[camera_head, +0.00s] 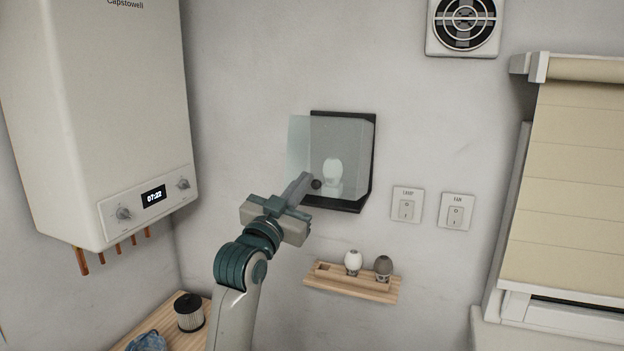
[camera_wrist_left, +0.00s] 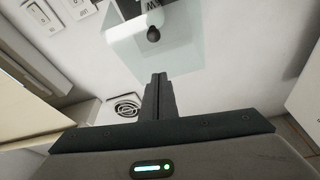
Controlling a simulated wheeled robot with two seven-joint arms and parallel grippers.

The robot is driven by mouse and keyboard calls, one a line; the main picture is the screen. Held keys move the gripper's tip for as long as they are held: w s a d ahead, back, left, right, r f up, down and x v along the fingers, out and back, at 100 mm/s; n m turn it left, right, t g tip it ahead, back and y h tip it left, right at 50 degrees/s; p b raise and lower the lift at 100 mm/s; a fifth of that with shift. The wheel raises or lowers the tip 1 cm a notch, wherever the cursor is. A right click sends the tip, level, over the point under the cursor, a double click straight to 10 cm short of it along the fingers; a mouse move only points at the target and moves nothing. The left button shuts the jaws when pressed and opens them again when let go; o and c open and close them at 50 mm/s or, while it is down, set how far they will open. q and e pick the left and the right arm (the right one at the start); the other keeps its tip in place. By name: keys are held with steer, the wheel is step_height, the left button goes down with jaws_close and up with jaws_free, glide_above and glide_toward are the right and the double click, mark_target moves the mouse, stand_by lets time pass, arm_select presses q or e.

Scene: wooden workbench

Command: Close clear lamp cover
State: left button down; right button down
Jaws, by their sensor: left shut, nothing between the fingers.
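The clear lamp cover (camera_head: 300,140) is a see-through panel with a dark round knob (camera_head: 316,184). It stands ajar on a dark wall frame (camera_head: 369,150), its left part reaching out past the frame's left edge. A white bulb (camera_head: 333,171) shows through it. My left gripper (camera_head: 306,177) is shut and empty, its fingertips close to the knob. In the left wrist view the cover (camera_wrist_left: 185,55) and the knob (camera_wrist_left: 153,34) lie just beyond the fingertips (camera_wrist_left: 158,76); I cannot tell whether they touch. My right gripper is not in view.
A boiler (camera_head: 100,110) hangs at the left. Lamp and fan switches (camera_head: 407,205) are right of the frame. Below, a wooden shelf (camera_head: 345,287) holds a white bulb (camera_head: 353,262) and a dark bulb (camera_head: 383,267). A window blind (camera_head: 565,170) is at the right.

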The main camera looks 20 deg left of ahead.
mark_target(319, 194)
arm_select(q)
steer(key=w+f+p, duration=0.1)
steer(key=w+p, duration=0.3)
steer(key=w, duration=0.3)
steer(key=shift+f+p, duration=0.35)
steer(key=shift+f, duration=0.05)
steer(key=shift+t, duration=0.8)
steer(key=w+f+b, duration=0.1)
steer(key=f+b, duration=0.1)
steer(key=b, duration=0.1)
steer(key=w+f+b, duration=0.1)
steer(key=b, duration=0.1)
steer(key=w+f+b, duration=0.1)
steer(key=f+b, duration=0.1)
steer(key=b, duration=0.1)
steer(key=shift+f+b, duration=0.3)
steer(key=shift+b, duration=0.05)
steer(key=shift+w+d+f, duration=0.1)
steer(key=shift+w+f, duration=0.05)
steer(key=shift+f, duration=0.05)
